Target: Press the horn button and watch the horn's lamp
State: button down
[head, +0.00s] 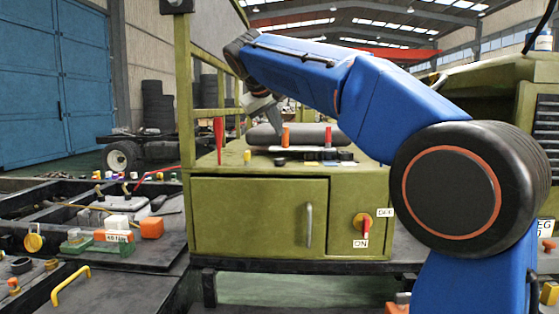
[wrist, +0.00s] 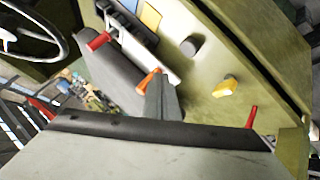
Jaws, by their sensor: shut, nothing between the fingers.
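My gripper (head: 266,108) hangs above the olive cabinet top at the left end of my blue arm. In the wrist view its narrow grey fingers (wrist: 163,98) are together and empty, seen against the orange lever (wrist: 150,78); I cannot tell whether they touch. A yellow knob (wrist: 225,87) and a dark round knob (wrist: 190,45) stand on the olive panel to the right of the fingers. The yellow knob also shows in the head view (head: 247,156). No label marks the horn button, and I cannot tell which control it is. No lit horn lamp can be made out.
Red levers (wrist: 97,42) and (wrist: 252,115) stand up around the panel. The cabinet (head: 260,210) has a red rotary switch (head: 362,222) on its front, labelled ON and OFF. An olive post (head: 184,90) rises at its left. A steering wheel (wrist: 35,48) shows in the wrist view.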

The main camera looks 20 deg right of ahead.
aim_at(278, 160)
jog(key=shift+f, duration=2.7)
jog(key=shift+f, duration=1.05)
dwell(1.1)
jog(key=shift+r, duration=1.05)
jog(key=shift+r, duration=2.5)
